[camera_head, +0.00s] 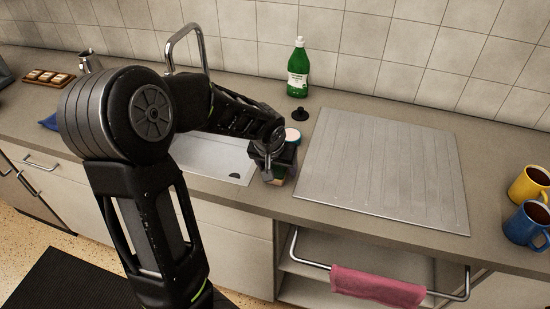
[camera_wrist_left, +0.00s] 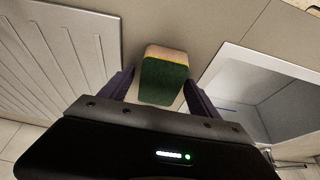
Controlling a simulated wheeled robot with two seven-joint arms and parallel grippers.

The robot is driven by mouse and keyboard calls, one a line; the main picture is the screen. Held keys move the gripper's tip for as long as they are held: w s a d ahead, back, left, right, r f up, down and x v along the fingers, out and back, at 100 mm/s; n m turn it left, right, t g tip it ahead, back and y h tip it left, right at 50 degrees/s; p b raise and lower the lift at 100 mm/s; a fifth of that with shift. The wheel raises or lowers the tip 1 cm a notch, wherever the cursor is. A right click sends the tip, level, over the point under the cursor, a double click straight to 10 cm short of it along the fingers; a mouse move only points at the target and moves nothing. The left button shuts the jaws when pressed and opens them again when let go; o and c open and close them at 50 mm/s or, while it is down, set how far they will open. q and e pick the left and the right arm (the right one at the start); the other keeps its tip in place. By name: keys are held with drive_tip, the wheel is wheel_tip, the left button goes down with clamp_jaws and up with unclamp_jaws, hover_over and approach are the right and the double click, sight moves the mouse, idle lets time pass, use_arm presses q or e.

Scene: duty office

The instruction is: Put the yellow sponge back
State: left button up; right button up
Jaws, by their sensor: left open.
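The sponge (camera_wrist_left: 166,80) shows in the left wrist view, with a dark green face, a thin yellow edge and a pale tan side. It sits on the counter strip between the sink and the drainboard. My left gripper (camera_wrist_left: 158,82) is open, with one finger on each side of the sponge and visible gaps beside it. In the head view the left gripper (camera_head: 274,170) points down at the counter's front edge and mostly hides the sponge. My right gripper is not in view.
The sink (camera_head: 215,160) with its tap (camera_head: 185,42) lies left, the ribbed drainboard (camera_head: 380,165) right. A green bottle (camera_head: 298,72), a black plug (camera_head: 300,114) and a pinkish round item (camera_head: 292,136) stand behind. Yellow (camera_head: 528,186) and blue (camera_head: 526,224) mugs stand far right. A pink towel (camera_head: 378,288) hangs below.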

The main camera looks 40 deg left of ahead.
use_arm(q)
drive_tip(key=b+v, duration=0.1)
drive_tip(key=v, duration=1.1)
drive_tip(key=shift+r, duration=0.1)
idle(0.4)
